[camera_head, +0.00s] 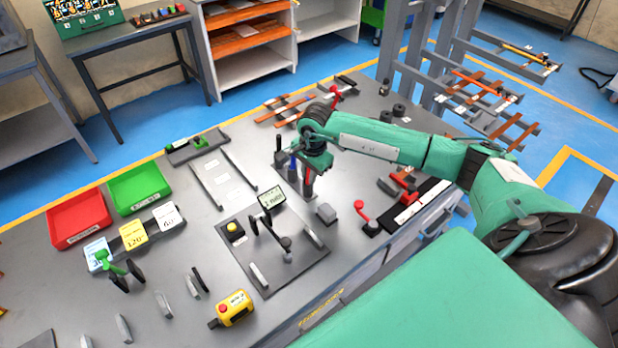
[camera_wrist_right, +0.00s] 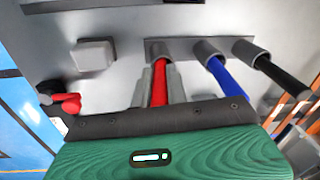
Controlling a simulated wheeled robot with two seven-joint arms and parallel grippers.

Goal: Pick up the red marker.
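The red marker (camera_wrist_right: 159,82) stands in the end cup of a grey three-cup holder (camera_wrist_right: 184,48) in the right wrist view. My right gripper (camera_wrist_right: 160,78) has its two grey fingers close on either side of the marker, and they appear closed on it. The marker's near end is hidden by the gripper body. In the head view my right gripper (camera_head: 308,182) is at the holder on the table. The blue marker (camera_wrist_right: 228,78) and the black marker (camera_wrist_right: 285,75) stand in the neighbouring cups. My left gripper is not in view.
A grey block (camera_head: 326,213) and a red-handled tool (camera_head: 364,214) are close to the holder. A plate with a lever fixture (camera_head: 270,262) lies in front. Red (camera_head: 78,220) and green (camera_head: 139,189) bins stand at the left. A rack (camera_head: 470,95) stands behind my right arm.

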